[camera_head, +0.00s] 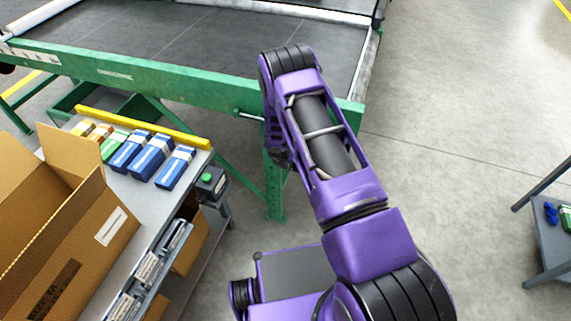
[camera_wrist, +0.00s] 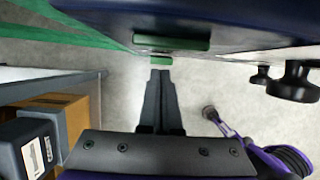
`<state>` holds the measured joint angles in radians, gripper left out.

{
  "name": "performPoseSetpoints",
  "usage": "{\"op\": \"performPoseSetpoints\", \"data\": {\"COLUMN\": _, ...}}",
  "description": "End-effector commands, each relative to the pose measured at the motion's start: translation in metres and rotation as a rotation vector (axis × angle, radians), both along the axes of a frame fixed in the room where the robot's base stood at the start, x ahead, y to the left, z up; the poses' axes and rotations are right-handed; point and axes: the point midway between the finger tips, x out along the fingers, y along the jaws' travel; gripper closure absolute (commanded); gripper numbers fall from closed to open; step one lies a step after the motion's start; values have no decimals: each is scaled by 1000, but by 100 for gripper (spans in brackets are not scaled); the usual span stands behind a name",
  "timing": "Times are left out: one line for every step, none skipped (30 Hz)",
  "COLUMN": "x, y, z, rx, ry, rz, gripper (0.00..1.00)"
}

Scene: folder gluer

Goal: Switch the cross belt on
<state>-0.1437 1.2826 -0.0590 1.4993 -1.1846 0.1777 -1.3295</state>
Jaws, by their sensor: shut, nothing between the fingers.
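The cross belt (camera_head: 200,40) is a dark belt in a green frame (camera_head: 150,78) across the top of the head view. A small dark box with a green button (camera_head: 208,178) sits at the right corner of the grey bench. I cannot tell whether it is the belt's switch. My arm reaches over the frame's near right corner and hides my gripper in the head view. In the wrist view my gripper (camera_wrist: 160,75) is shut and empty. Its tips point at a small green piece (camera_wrist: 161,60) under a dark blue surface with a green bar (camera_wrist: 172,42); contact cannot be told.
The grey bench (camera_head: 150,200) carries an open cardboard box (camera_head: 75,235) and several blue packs (camera_head: 152,160) by a yellow rail (camera_head: 140,125). Dark knobs (camera_wrist: 292,82) show at the right of the wrist view.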

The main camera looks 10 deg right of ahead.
Motion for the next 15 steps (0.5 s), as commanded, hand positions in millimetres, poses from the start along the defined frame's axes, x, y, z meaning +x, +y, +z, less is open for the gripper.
{"op": "performPoseSetpoints", "data": {"x": 2, "y": -2, "z": 1, "rx": 1, "ry": -3, "rz": -3, "gripper": 100}}
{"op": "performPoseSetpoints", "data": {"x": 4, "y": -3, "z": 2, "rx": 1, "ry": -3, "rz": -4, "gripper": 100}}
{"op": "performPoseSetpoints", "data": {"x": 5, "y": -3, "z": 3, "rx": 1, "ry": -3, "rz": -3, "gripper": 100}}
{"op": "performPoseSetpoints", "data": {"x": 4, "y": -2, "z": 3, "rx": 0, "ry": -1, "rz": -2, "gripper": 100}}
{"op": "performPoseSetpoints", "data": {"x": 4, "y": -3, "z": 3, "rx": 0, "ry": -2, "rz": -2, "gripper": 100}}
{"op": "performPoseSetpoints", "data": {"x": 4, "y": -3, "z": 3, "rx": 0, "ry": -2, "rz": -2, "gripper": 100}}
{"op": "performPoseSetpoints", "data": {"x": 5, "y": -3, "z": 3, "rx": -1, "ry": -3, "rz": -2, "gripper": 100}}
{"op": "performPoseSetpoints", "data": {"x": 5, "y": -3, "z": 3, "rx": -1, "ry": -3, "rz": -2, "gripper": 100}}
{"op": "performPoseSetpoints", "data": {"x": 5, "y": -3, "z": 3, "rx": -1, "ry": -3, "rz": -2, "gripper": 100}}
{"op": "performPoseSetpoints", "data": {"x": 5, "y": -4, "z": 4, "rx": -2, "ry": -2, "rz": -2, "gripper": 100}}
{"op": "performPoseSetpoints", "data": {"x": 5, "y": -4, "z": 4, "rx": -2, "ry": -3, "rz": -2, "gripper": 100}}
{"op": "performPoseSetpoints", "data": {"x": 5, "y": -4, "z": 5, "rx": -2, "ry": -3, "rz": -2, "gripper": 100}}
{"op": "performPoseSetpoints", "data": {"x": 5, "y": -4, "z": 6, "rx": -2, "ry": -4, "rz": -3, "gripper": 100}}
{"op": "performPoseSetpoints", "data": {"x": 5, "y": -4, "z": 8, "rx": -2, "ry": -4, "rz": -3, "gripper": 100}}
{"op": "performPoseSetpoints", "data": {"x": 5, "y": -4, "z": 10, "rx": -2, "ry": -4, "rz": -3, "gripper": 100}}
